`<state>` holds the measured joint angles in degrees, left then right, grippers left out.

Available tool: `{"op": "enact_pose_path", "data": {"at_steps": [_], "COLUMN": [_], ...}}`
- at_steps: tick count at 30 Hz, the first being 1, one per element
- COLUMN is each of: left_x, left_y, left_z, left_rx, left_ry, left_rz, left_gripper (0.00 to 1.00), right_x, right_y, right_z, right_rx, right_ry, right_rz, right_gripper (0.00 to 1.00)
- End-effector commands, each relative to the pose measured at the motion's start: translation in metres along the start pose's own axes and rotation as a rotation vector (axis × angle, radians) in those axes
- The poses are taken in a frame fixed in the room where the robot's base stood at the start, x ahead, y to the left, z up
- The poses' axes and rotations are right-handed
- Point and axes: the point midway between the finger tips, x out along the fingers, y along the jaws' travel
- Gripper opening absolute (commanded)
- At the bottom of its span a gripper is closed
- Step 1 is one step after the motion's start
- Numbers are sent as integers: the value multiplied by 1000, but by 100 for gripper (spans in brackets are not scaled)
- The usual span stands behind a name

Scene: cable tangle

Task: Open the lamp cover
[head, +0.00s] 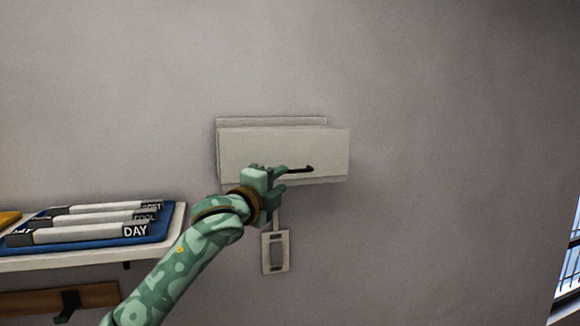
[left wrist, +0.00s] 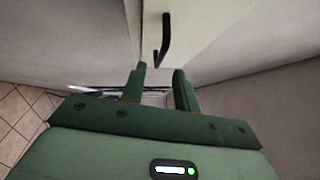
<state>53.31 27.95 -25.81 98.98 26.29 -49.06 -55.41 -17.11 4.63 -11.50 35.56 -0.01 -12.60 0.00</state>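The lamp cover (head: 290,147) is a pale, flat, box-like panel on the wall in the head view. A dark bar handle (head: 300,169) runs along its lower part; its left portion is hidden behind my gripper. My left gripper (head: 281,177) is at the cover's lower edge, by the handle. In the left wrist view my left gripper (left wrist: 160,72) has its two green fingers apart with nothing between them. The dark handle (left wrist: 165,38) stands just beyond the fingertips, roughly in line with the gap. I cannot tell whether the cover is fully shut. My right gripper is not in view.
A window (head: 567,272) is at the right. The wall right of the cover is clear.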

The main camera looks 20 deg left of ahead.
Motion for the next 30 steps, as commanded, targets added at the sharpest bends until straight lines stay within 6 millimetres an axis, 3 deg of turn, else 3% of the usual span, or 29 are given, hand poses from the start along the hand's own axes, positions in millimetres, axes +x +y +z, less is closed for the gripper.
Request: {"op": "enact_pose_path", "data": {"at_steps": [3, 9, 20, 24, 30], "left_x": [26, 50, 56, 55, 56], "left_y": [-3, -1, 1, 1, 0], "left_z": [0, 0, 0, 0, -1], "left_rx": [-1, 0, 0, 0, -1], "left_ry": [0, 1, 1, 1, 1], "left_rz": [2, 1, 0, 0, 2], "left_gripper": [31, 31, 31, 0, 0], "right_x": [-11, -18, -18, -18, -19], "right_y": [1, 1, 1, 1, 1], "right_z": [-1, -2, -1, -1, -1], "right_rx": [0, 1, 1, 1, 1], "right_ry": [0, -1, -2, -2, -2], "right_rz": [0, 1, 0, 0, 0], "right_gripper": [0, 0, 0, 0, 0]}}
